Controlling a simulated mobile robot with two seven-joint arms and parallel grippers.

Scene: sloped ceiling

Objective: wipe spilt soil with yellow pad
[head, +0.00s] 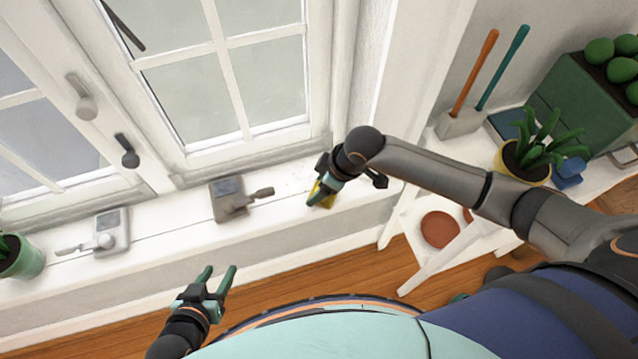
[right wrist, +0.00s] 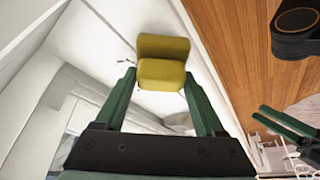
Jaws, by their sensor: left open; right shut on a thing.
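The yellow pad (head: 322,195) is on the white window sill (head: 285,197) in the head view, partly hidden by my right gripper (head: 325,187). The right wrist view shows the yellow pad (right wrist: 162,74) between the fingertips of my right gripper (right wrist: 160,84), which is shut on it. The pad appears to be at the sill surface; contact cannot be told. A few faint dark specks, perhaps the spilt soil (head: 296,183), lie on the sill just left of the pad. My left gripper (head: 217,278) is open and empty, in front of the sill.
A grey device with a handle (head: 230,200) stands on the sill left of the pad, and a similar one (head: 108,232) is further left. A green pot (head: 20,258) is at the far left. At right, a white shelf (head: 415,215) holds a yellow potted plant (head: 528,160). Window panes rise behind.

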